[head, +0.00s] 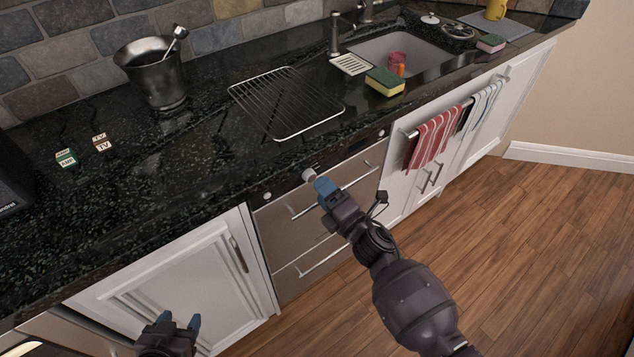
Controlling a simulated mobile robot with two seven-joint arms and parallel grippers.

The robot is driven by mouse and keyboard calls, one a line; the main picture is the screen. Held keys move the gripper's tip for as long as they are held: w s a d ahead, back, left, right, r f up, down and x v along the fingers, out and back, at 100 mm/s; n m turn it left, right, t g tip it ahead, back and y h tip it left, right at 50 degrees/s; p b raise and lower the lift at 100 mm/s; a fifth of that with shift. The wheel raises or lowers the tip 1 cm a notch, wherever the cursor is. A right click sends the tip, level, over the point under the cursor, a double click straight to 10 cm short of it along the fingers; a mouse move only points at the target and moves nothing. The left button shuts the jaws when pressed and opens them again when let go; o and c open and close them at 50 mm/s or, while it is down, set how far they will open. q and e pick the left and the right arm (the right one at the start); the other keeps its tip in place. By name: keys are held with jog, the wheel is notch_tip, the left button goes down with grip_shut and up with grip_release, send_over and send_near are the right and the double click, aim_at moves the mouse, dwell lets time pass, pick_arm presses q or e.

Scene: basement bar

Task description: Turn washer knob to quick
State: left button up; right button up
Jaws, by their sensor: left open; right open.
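The washer (285,232) is a steel-fronted unit with two bar handles, set under the black counter. A dark control strip runs along its top edge. A pale round knob (309,174) sticks out near the middle of this strip. My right gripper (322,184), with blue fingertips, is right at the knob and covers part of the strip beside it. I cannot tell whether the fingers touch the knob. The knob's markings are too small to read. My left gripper (179,322) is open and empty, low in front of the white cabinet door.
A wire rack (286,103), a steel ice bucket (153,72) and a sponge (385,81) are on the counter. The sink (425,62) is at the upper right. Striped towels (434,136) hang from a rail right of the washer. The wooden floor (535,240) at right is clear.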

jog(key=v, duration=0.7)
dwell(0.5)
jog(key=d+m+t+h, duration=0.1)
jog(key=d+m+h, duration=0.7)
jog(key=m, duration=0.9)
jog(key=s+d+f+m+g+h, duration=0.1)
jog(key=s+d+f+m, duration=0.1)
jog(key=s, duration=0.5)
jog(key=s+d+f+m+g+h, duration=0.1)
jog(key=s+d+f+m+g, duration=0.1)
jog(key=s+d, duration=0.4)
jog(key=s+d+f+m+g+h, duration=0.1)
jog(key=s+d+f+m, duration=0.3)
jog(key=s, duration=0.3)
jog(key=shift+s+d+m+g, duration=0.3)
jog(key=shift+d+m+g, duration=0.15)
jog(key=shift+m, duration=0.25)
jog(key=shift+f, duration=0.1)
